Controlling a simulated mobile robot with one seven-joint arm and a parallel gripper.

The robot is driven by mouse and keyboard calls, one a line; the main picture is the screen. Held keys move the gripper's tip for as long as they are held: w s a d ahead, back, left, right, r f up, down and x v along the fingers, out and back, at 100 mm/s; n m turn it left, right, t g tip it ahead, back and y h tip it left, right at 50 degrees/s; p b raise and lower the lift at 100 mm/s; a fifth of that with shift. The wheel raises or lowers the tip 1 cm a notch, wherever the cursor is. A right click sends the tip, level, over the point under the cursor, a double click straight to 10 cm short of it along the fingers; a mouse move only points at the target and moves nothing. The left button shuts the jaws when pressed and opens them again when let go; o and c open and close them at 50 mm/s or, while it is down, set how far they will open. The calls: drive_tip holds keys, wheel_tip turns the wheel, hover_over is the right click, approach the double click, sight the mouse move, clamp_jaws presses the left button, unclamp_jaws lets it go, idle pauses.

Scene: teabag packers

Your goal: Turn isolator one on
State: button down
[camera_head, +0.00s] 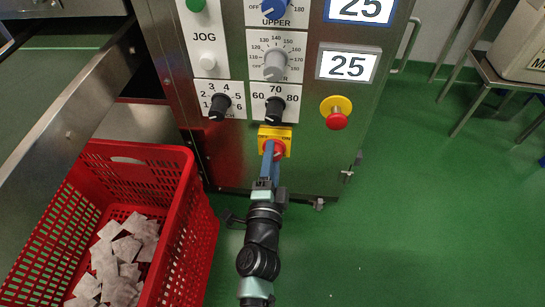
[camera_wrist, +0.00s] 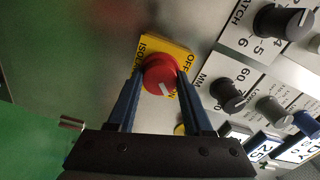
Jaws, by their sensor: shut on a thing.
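The isolator is a yellow plate (camera_head: 286,133) with a red knob (camera_head: 279,149), low on the steel front panel. In the wrist view the yellow plate (camera_wrist: 182,57) carries OFF and ON lettering, partly hidden by a finger, and ISOL lettering on another edge. The red knob (camera_wrist: 158,72) has a white mark that points down and right, toward the ON lettering side. My gripper (camera_head: 271,151) is shut on the red knob, with one blue finger on each side, as the wrist view also shows (camera_wrist: 160,80).
Black dials (camera_head: 274,110) sit just above the isolator, and a red emergency button (camera_head: 338,119) is to its right. A red basket (camera_head: 190,225) with teabags stands left of my arm.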

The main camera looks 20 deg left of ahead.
idle(0.5)
drive_tip(key=shift+c, duration=1.5)
unclamp_jaws()
drive_tip(key=shift+s, duration=0.1)
drive_tip(key=v, duration=1.2)
drive_tip(key=shift+s, duration=0.4)
drive_tip(key=shift+d+r, duration=0.1)
